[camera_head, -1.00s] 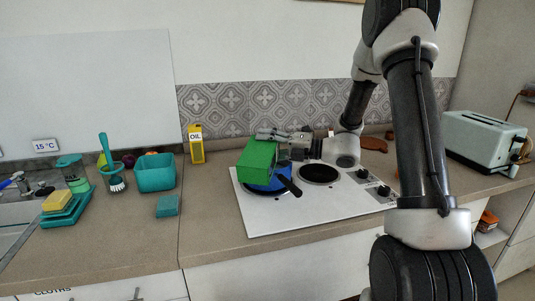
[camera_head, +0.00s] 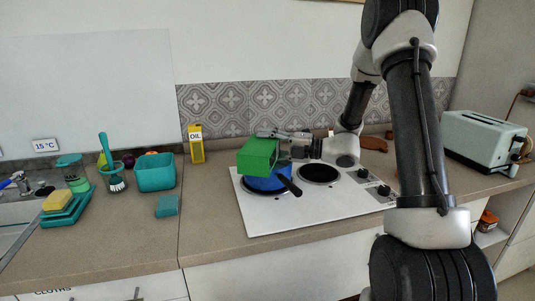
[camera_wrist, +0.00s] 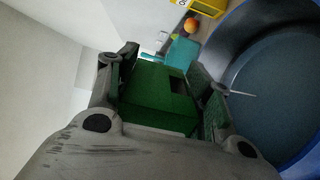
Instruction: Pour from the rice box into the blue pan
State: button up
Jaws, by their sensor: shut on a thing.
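The rice box (camera_head: 257,157) is a green box held over the blue pan. My gripper (camera_head: 277,136) is shut on it from the right, above the hob. In the wrist view the box (camera_wrist: 155,95) sits between the two fingers, with a dark rectangular patch on its face. The blue pan (camera_head: 268,184) stands on the left hotplate, its dark handle pointing to the front right. The box hides part of its rim. In the wrist view the pan (camera_wrist: 280,85) fills the right side. I cannot make out any rice there or falling from the box.
The white hob (camera_head: 262,222) has a free hotplate (camera_head: 319,173) right of the pan. A yellow oil box (camera_head: 196,145) stands behind left. A teal bin (camera_head: 155,173) and teal block (camera_head: 168,206) are further left. A toaster (camera_head: 484,137) stands at right.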

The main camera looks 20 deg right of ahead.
jog(key=shift+m, duration=0.8)
jog(key=shift+w+r+m, duration=0.1)
jog(key=shift+r+m, duration=0.7)
jog(key=shift+m, duration=0.1)
dwell(0.6)
jog(key=shift+m, duration=0.3)
dwell(0.3)
jog(key=shift+p, duration=0.75)
dwell(4.3)
